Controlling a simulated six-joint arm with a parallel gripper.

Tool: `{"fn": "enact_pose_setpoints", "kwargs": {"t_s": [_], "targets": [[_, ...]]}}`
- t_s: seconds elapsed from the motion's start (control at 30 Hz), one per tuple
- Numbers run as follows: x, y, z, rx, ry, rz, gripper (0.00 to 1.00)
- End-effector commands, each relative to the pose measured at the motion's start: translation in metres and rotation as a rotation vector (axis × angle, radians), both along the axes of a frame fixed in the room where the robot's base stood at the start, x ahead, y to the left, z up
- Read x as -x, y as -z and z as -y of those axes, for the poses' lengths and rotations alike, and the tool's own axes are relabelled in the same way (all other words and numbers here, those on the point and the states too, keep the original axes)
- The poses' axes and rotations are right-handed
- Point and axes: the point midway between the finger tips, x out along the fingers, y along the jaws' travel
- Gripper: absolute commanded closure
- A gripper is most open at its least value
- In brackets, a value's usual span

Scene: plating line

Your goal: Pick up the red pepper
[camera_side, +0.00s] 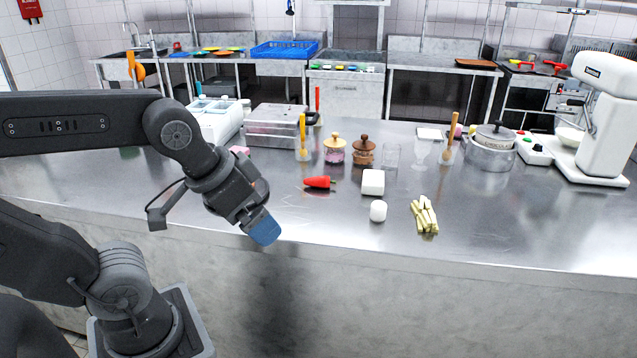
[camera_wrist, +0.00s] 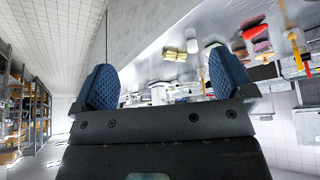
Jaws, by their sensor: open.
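The red pepper (camera_side: 319,182) lies on its side on the steel counter, left of a white block, with its dark stem toward the right. It also shows in the wrist view (camera_wrist: 255,31), at the upper right. My gripper (camera_side: 264,230) hangs near the counter's front edge, to the left of and nearer than the pepper, clearly apart from it. In the wrist view its two blue ribbed fingers (camera_wrist: 166,82) stand wide apart with nothing between them.
A white block (camera_side: 373,182), a white round piece (camera_side: 378,211) and pale yellow sticks (camera_side: 425,215) lie right of the pepper. Jars (camera_side: 335,150) and a steel box (camera_side: 275,128) stand behind it. A white mixer (camera_side: 606,130) is at the far right. The front left counter is bare.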

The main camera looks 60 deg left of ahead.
Motion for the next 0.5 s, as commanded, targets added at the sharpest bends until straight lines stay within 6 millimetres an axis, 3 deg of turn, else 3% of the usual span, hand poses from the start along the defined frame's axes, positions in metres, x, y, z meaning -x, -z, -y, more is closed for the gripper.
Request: {"fn": "enact_pose_setpoints", "kwargs": {"t_s": [0.17, 0.37, 0.5], "targets": [[-0.028, -0.011, -0.012, 0.003, -0.082, -0.017, 0.0], [-0.103, -0.026, -0.053, 0.017, -0.302, -0.051, 0.0], [-0.159, -0.021, -0.093, 0.025, -0.466, -0.069, 0.0]]}}
